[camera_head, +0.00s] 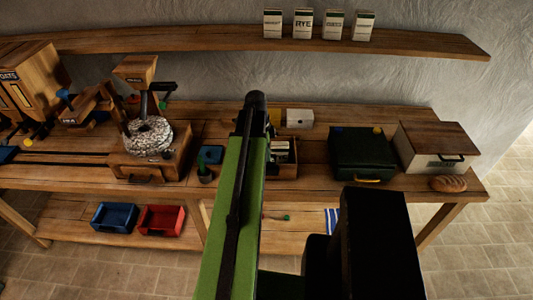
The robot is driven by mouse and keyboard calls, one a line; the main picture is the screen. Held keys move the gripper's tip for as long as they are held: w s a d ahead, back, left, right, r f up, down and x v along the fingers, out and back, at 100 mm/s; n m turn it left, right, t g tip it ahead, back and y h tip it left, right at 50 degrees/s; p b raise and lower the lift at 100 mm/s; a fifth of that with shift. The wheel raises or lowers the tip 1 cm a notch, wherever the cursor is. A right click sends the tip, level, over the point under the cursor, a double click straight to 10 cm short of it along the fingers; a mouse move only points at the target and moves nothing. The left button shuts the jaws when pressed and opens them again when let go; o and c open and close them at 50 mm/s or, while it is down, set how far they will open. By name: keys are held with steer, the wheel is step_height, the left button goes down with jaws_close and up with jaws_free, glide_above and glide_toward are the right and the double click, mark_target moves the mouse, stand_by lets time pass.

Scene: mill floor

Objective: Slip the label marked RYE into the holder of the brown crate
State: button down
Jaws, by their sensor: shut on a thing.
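My green arm rises through the middle of the view, and its far end and my gripper are hidden behind it. I cannot see what the gripper holds. No loose label marked RYE can be made out; the word RYE shows on a white packet (303,23) on the wall shelf. A small wooden box (283,171) with pale cards or packets in it stands just right of the arm, partly covered by it. I cannot tell whether it is the brown crate, and no label holder is visible on it.
The mill (150,135) stands left on the bench. A dark green box (362,155) and a white box with a brown lid (436,139) stand right, near a loaf (448,183). Blue (114,217) and red (161,220) trays sit on the lower shelf.

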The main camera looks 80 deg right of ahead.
steer(key=shift+f+b, duration=1.2)
steer(key=shift+f, duration=0.3)
steer(key=c, duration=1.4)
jaws_free()
steer(key=shift+o, duration=0.2)
steer(key=shift+r, duration=0.1)
step_height(320, 180, up, 17)
steer(key=w+p, duration=0.2)
steer(key=p, duration=1.5)
steer(key=shift+w+a, duration=0.2)
steer(key=shift+w, duration=0.05)
